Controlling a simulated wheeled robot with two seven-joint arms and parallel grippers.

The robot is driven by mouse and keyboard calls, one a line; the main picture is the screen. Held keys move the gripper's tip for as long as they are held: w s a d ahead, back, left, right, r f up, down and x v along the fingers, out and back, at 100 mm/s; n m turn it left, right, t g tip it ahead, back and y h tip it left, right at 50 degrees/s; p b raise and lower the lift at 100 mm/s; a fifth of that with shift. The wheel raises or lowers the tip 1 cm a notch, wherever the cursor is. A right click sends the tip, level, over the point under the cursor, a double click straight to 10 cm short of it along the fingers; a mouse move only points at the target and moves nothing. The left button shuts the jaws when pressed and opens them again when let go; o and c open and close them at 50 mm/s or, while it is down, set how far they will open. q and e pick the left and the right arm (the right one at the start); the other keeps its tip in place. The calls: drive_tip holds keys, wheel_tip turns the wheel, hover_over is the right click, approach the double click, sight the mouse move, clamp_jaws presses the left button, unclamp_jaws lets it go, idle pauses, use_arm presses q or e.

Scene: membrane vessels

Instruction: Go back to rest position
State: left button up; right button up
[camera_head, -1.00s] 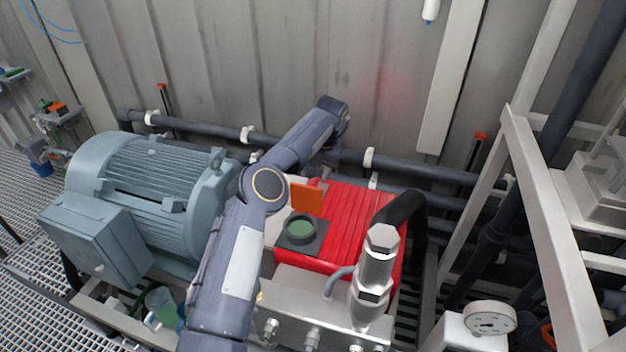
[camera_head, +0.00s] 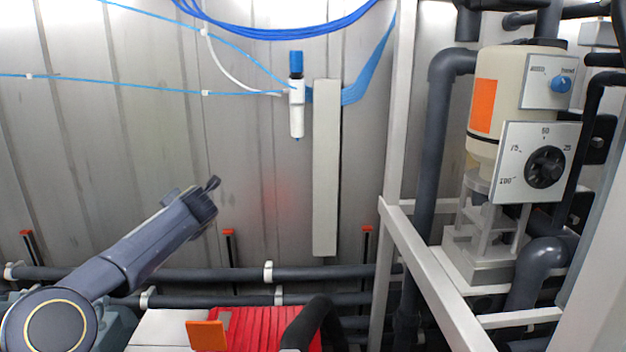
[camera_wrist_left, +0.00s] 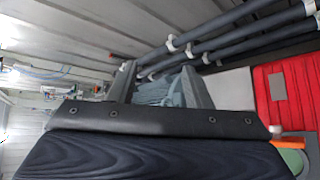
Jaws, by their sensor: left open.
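My left arm comes in from the lower left in the head view and slants up to the right. My left gripper (camera_head: 192,190) is at its end, in front of the grey corrugated wall and above the horizontal dark pipes. In the left wrist view the two fingers of the gripper (camera_wrist_left: 158,85) stand apart, with nothing held between them. The blue-grey motor (camera_wrist_left: 160,93) shows in the background between the fingers. My right gripper is in neither view.
A red ribbed cover (camera_head: 265,330) with an orange flap (camera_head: 207,335) is at the bottom. Dark pipes (camera_head: 330,273) run along the wall. A pale frame post (camera_head: 395,180) and a dosing pump (camera_head: 500,115) stand right. The wall area above the gripper is open.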

use_arm(q)
drive_tip(key=s+d+r+m+t+h, duration=0.15)
drive_tip(key=s+r+m+t, duration=0.3)
drive_tip(key=r, duration=0.55)
drive_tip(key=s+d+r+m+t+h, duration=0.35)
drive_tip(key=s+d+m+h, duration=0.3)
drive_tip(key=s+m, duration=0.35)
drive_tip(key=s+d+f+m+g+h+b, duration=0.1)
drive_tip(key=s+f+m+g, duration=0.5)
drive_tip(key=s+f, duration=0.9)
drive_tip(key=s+d+f+m+g+h+b, duration=0.1)
drive_tip(key=s+d+f+m+g, duration=0.3)
drive_tip(key=s+f+m, duration=0.5)
drive_tip(key=s+f+g+h, duration=0.1)
drive_tip(key=s+f+g, duration=0.1)
drive_tip(key=s+f, duration=0.4)
drive_tip(key=shift+s+g, duration=0.3)
drive_tip(key=shift+s, duration=2.6)
